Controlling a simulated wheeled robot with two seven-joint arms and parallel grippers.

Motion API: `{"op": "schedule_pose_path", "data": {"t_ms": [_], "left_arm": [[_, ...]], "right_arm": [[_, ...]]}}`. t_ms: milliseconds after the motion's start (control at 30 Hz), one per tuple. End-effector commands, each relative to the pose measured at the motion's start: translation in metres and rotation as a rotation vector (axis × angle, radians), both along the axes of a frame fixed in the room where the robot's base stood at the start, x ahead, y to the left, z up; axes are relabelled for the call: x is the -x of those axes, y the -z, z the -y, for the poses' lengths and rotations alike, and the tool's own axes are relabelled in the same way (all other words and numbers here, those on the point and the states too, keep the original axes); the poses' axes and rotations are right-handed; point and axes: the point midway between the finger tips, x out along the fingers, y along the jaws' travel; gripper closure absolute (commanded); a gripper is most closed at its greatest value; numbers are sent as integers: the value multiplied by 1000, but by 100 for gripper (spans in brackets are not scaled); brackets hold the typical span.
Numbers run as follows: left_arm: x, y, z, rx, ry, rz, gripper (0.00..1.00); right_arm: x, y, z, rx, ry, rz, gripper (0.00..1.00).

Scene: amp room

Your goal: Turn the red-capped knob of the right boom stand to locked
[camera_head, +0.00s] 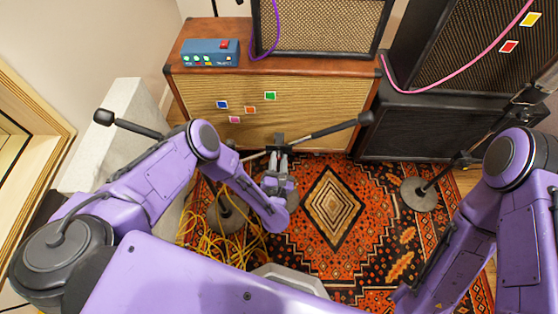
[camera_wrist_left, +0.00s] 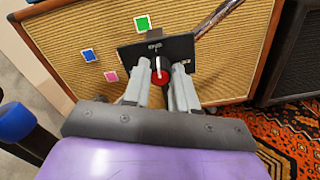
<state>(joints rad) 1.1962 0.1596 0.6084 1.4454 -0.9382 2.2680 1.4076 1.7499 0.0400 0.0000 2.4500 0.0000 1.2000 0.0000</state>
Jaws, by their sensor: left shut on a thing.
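My left gripper (camera_head: 279,158) is shut on a knob with a red cap (camera_wrist_left: 159,77), which shows between the fingers in the left wrist view. A white line marks the knob's dark body and points up toward a small label on a black plate (camera_wrist_left: 181,50). The label is too small to read surely. The plate also shows in the head view (camera_head: 279,139), with a boom (camera_head: 325,131) running right from it to a black end. In the head view the fingers hide the knob. My right gripper is out of view; only its arm shows at the right.
Another stand has a round base (camera_head: 419,194) on the patterned rug (camera_head: 330,208) at the right. Yellow cable (camera_head: 222,240) lies coiled around a second round base (camera_head: 226,213). A wooden amp cabinet (camera_head: 320,107) stands close behind my left gripper, with a blue pedal (camera_head: 210,52) on top.

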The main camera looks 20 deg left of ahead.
Motion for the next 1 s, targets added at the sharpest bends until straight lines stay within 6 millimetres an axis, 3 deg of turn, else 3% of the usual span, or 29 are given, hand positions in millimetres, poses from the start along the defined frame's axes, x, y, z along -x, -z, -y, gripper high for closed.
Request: {"op": "schedule_pose_path", "data": {"t_ms": [1000], "left_arm": [[0, 1, 3, -865, 3, -249, 100]], "right_arm": [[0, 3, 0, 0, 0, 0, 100]]}}
